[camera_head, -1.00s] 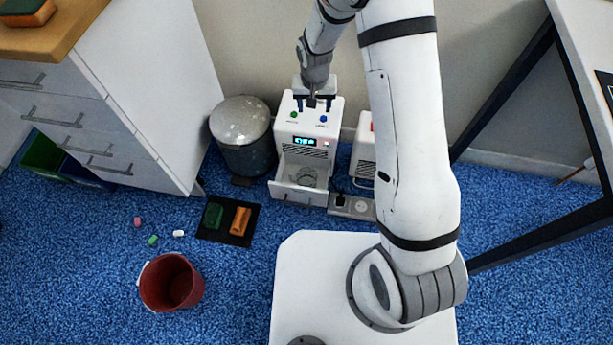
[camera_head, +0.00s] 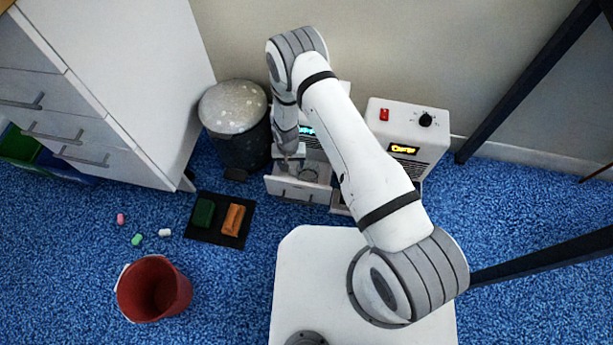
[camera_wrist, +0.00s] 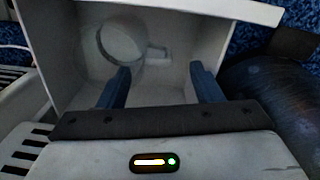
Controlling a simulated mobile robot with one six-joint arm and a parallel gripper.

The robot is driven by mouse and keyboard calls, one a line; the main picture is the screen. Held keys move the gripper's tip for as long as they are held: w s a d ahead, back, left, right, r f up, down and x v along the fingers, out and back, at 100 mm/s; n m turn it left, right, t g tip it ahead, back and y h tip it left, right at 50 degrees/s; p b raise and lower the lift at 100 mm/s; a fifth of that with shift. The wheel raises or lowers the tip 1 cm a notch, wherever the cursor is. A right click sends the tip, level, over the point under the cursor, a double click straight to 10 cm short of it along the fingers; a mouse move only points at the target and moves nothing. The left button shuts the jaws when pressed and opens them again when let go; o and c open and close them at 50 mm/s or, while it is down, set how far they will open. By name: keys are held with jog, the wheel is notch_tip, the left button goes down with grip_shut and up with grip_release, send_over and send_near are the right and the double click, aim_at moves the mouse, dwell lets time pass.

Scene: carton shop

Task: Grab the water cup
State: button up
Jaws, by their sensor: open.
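The water cup (camera_wrist: 122,40) is clear and round, with a handle (camera_wrist: 157,53) on its right side in the wrist view. It stands inside the open tray (camera_wrist: 180,20) of the white dispenser. In the head view the cup (camera_head: 309,174) shows faintly in the pulled-out tray (camera_head: 290,192) at the dispenser's foot. My gripper (camera_wrist: 160,72) is open and empty, its two blue fingers pointing into the tray. The handle lies ahead between the fingers, apart from them; the cup body is ahead of the left finger. In the head view my arm covers most of the dispenser.
A dark bin (camera_head: 235,125) with a speckled lid stands left of the dispenser, close to my wrist. A white heater-like box (camera_head: 408,125) stands to its right. A black mat (camera_head: 222,220) with two blocks and a red bucket (camera_head: 153,288) lie on the floor at left.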

aim_at(292, 169)
jog(key=f+b, duration=0.1)
jog(key=f, duration=0.1)
jog(key=f+b, duration=0.1)
jog(key=f, duration=0.2)
jog(key=shift+w+d+f, duration=0.15)
jog(key=shift+w+d, duration=0.05)
grip_shut()
dwell(0.4)
jog(key=shift+r, duration=0.2)
